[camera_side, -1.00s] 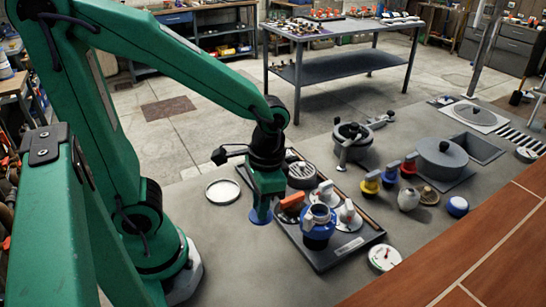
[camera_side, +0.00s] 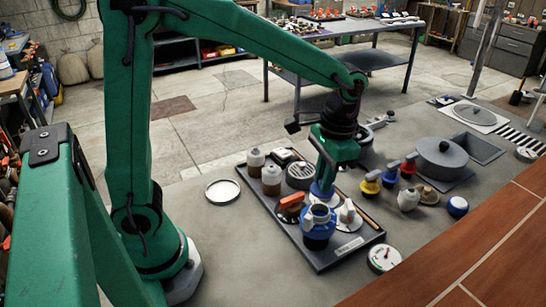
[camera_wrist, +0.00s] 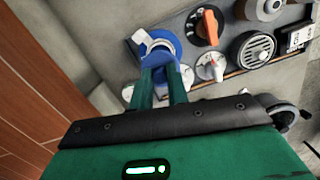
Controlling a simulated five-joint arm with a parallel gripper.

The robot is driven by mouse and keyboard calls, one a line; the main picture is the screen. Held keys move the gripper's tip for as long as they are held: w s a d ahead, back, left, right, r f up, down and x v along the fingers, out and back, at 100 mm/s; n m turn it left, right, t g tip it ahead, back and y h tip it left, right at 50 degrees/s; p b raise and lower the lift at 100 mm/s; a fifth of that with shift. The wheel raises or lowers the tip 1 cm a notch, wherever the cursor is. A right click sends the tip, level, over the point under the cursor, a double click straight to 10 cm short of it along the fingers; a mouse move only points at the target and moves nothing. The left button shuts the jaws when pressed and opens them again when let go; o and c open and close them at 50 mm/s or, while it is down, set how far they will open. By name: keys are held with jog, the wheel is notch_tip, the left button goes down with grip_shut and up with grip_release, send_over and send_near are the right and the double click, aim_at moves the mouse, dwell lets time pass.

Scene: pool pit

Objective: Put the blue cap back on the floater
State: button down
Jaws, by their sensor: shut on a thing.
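The blue cap (camera_side: 319,191) is held in my gripper (camera_side: 325,180), which is shut on it above the dark tray. The floater (camera_side: 318,232) is a blue body with a pale open top, standing upright at the tray's near end. My gripper and the cap are behind and above the floater, apart from it in the side view. In the wrist view, my fingers (camera_wrist: 162,75) stand close together and blue parts show at and beyond their tips. Cap and floater overlap there, so their exact gap cannot be told.
The dark tray (camera_side: 318,258) also holds an orange-handled valve (camera_side: 291,204), a white valve (camera_side: 347,216) and a round grille (camera_side: 300,176). Brown jars (camera_side: 271,180) stand at its left. A white ring dish (camera_side: 222,191) and a round gauge (camera_side: 384,258) lie beside it.

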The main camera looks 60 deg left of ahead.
aim_at(322, 196)
jog(key=shift+f, duration=0.15)
jog(key=shift+f, duration=1.75)
jog(key=shift+f, duration=1.05)
dwell(1.9)
jog(key=c, duration=1.1)
grip_release()
jog(key=shift+r, duration=0.25)
jog(key=shift+r, duration=2.3)
jog(key=shift+r, duration=0.15)
